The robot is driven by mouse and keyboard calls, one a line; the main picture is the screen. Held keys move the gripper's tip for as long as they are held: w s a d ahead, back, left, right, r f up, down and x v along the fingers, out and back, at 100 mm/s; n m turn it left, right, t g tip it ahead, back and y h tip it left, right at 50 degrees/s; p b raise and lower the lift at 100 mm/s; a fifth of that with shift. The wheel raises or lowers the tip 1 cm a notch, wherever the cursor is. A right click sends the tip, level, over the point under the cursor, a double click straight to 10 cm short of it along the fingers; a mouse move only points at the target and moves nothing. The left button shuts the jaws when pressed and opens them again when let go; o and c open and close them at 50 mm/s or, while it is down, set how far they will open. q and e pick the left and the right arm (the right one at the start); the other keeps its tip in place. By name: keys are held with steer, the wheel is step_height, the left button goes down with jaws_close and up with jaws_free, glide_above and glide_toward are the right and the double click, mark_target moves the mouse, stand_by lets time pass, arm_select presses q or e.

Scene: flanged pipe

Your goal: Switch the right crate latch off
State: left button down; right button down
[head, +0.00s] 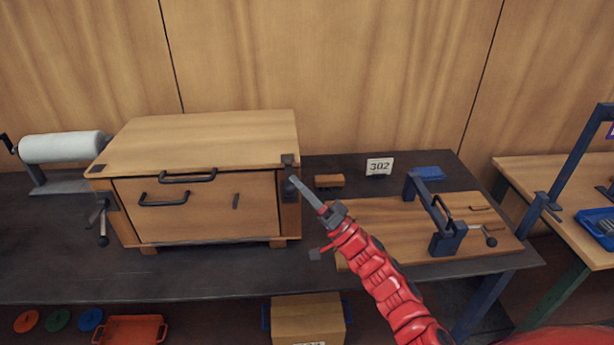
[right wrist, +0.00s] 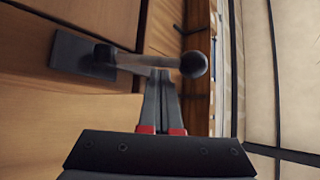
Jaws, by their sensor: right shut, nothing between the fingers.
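The wooden crate (head: 205,140) stands on the dark bench at the left of the head view. Its right latch shows in the right wrist view as a dark mounting plate (right wrist: 70,55) with a lever (right wrist: 145,61) ending in a round knob (right wrist: 195,64). In the head view my gripper mostly hides this latch at the crate's front right corner. My right gripper (head: 294,182) is shut and empty, its fingertips (right wrist: 161,76) right at the lever's middle; I cannot tell if they touch it. The crate's left latch (head: 105,215) has its knob hanging down. My left gripper is not in view.
Right of the crate are a wooden block (head: 329,181), a sign reading 302 (head: 379,167) and a wooden board (head: 385,225) with a dark clamp frame (head: 447,235). A white roll (head: 62,147) stands left. The bench front (head: 200,278) is clear.

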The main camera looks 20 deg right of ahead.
steer(key=shift+s+a+f, duration=0.25)
steer(key=shift+s+f, duration=0.1)
